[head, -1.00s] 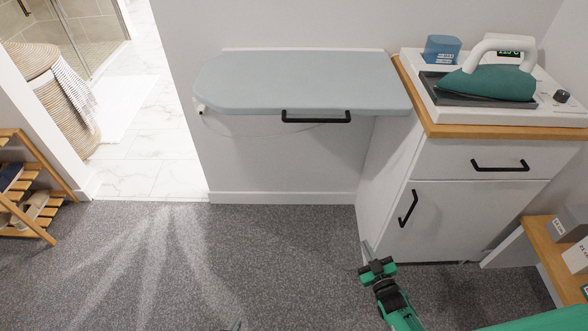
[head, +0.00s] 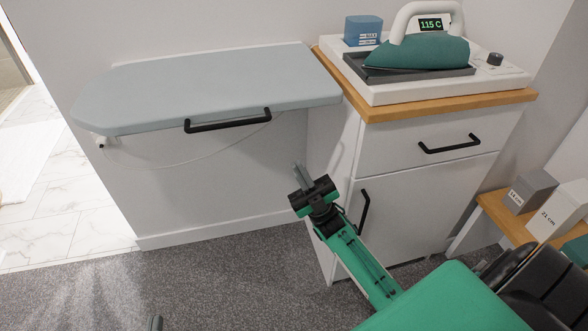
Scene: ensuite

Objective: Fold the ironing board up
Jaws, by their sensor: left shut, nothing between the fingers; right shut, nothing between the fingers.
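The ironing board (head: 215,88) is a pale blue-grey panel that stands out level from the wall. A black bar handle (head: 228,125) is on its front edge, and a thin white cord hangs in a loop below it. My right gripper (head: 298,174) is shut and empty, pointing up in front of the cabinet's left side, right of and below the handle and apart from it.
A white cabinet (head: 400,190) with a wooden top stands right of the board. On it, a green iron (head: 418,53) rests on a white station reading 115 C, beside a blue container (head: 363,31). Boxes (head: 558,210) sit on a low shelf at right. Carpet below the board is clear.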

